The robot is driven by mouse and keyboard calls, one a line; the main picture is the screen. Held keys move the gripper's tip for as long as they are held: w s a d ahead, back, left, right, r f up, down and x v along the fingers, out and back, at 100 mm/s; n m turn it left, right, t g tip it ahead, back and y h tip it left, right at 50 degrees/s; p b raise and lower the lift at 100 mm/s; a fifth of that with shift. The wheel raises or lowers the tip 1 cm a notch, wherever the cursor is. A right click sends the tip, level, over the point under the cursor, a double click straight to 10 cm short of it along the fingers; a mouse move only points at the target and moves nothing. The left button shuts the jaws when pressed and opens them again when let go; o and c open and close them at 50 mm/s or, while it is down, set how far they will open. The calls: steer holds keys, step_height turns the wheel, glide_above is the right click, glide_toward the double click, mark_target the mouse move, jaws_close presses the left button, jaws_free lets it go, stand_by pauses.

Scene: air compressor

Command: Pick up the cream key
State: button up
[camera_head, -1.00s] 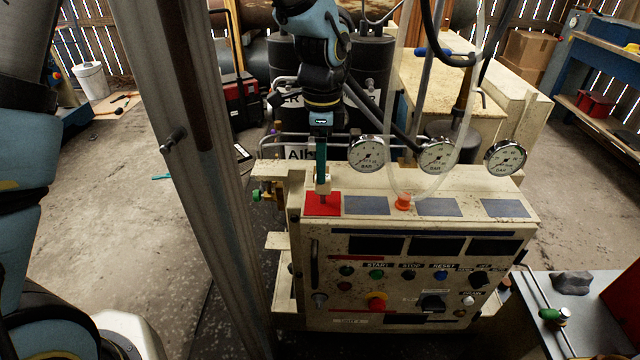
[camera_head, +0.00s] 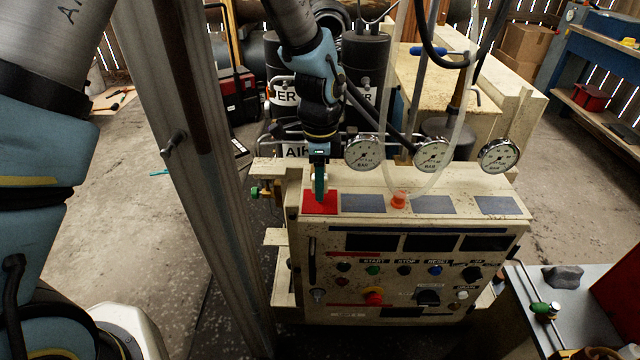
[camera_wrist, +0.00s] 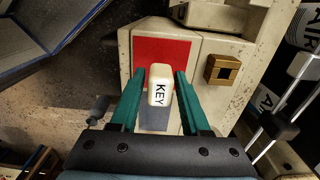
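The cream key (camera_wrist: 160,88) is a small light block with "KEY" in black on its face. In the wrist view it stands between the two green fingers of my gripper (camera_wrist: 160,76), with what look like thin gaps on both sides. My gripper (camera_head: 319,198) is low over the red square (camera_head: 321,209) at the left end of the cream console's top. The fingers look open around the key; contact is hard to make out. In the head view the key is hidden by the gripper. The red square also shows beyond the key in the wrist view (camera_wrist: 165,50).
The console (camera_head: 300,225) has grey squares beside the red one, an orange fitting (camera_head: 398,201), and a row of gauges (camera_head: 363,153) close right of my gripper. A clear hose (camera_head: 392,110) hangs near them. A grey post (camera_head: 180,160) stands left.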

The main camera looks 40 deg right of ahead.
jaws_close()
steer(key=shift+r, duration=0.1)
stand_by(0.3)
step_height(320, 180, up, 10)
steer(key=shift+f+b, duration=0.1)
steer(key=shift+b, duration=1.05)
